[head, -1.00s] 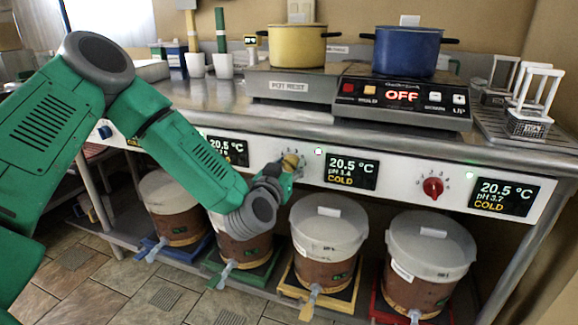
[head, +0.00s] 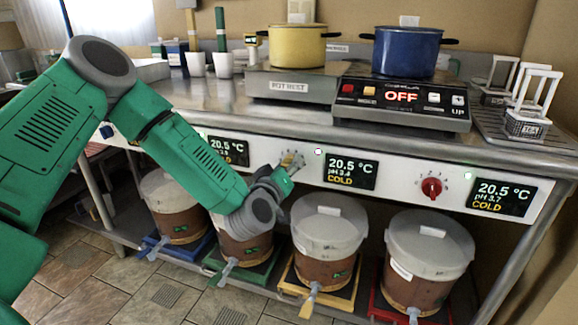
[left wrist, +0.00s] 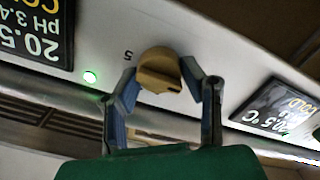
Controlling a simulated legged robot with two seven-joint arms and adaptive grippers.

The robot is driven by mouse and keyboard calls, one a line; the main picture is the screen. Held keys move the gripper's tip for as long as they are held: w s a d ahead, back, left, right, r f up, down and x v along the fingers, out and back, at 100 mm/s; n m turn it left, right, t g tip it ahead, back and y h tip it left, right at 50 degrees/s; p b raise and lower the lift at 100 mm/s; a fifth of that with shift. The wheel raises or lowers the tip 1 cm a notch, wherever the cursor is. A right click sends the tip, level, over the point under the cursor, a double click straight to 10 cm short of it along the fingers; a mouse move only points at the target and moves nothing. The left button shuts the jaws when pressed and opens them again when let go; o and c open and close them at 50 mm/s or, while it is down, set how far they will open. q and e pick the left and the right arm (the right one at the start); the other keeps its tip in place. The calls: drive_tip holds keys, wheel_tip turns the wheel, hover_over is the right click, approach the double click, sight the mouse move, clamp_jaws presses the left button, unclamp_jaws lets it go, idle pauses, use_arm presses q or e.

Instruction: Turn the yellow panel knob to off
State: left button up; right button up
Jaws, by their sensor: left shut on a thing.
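The yellow panel knob (left wrist: 158,70) sits on the white panel, centred in the left wrist view, where the picture is upside down. My left gripper (left wrist: 163,88) has one blue-padded finger on each side of the knob and is shut on it. A "5" mark shows beside the knob; most of its other marks are hidden. In the head view my left gripper (head: 290,164) is at the panel, covering most of the knob. My right gripper is in neither view.
A red knob (head: 431,188) sits further right on the panel. A display (head: 351,172) reading 20.5 °C and COLD is right of my gripper. Lidded buckets (head: 328,235) stand on the shelf below. A yellow pot (head: 297,46) and a blue pot (head: 407,50) are on the counter.

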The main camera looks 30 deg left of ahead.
use_arm(q)
drive_tip(key=shift+a+n, duration=0.1)
drive_tip(key=shift+n, duration=0.2)
drive_tip(key=o, duration=1.1)
drive_tip(key=v, duration=1.2)
drive_tip(key=shift+f, duration=0.1)
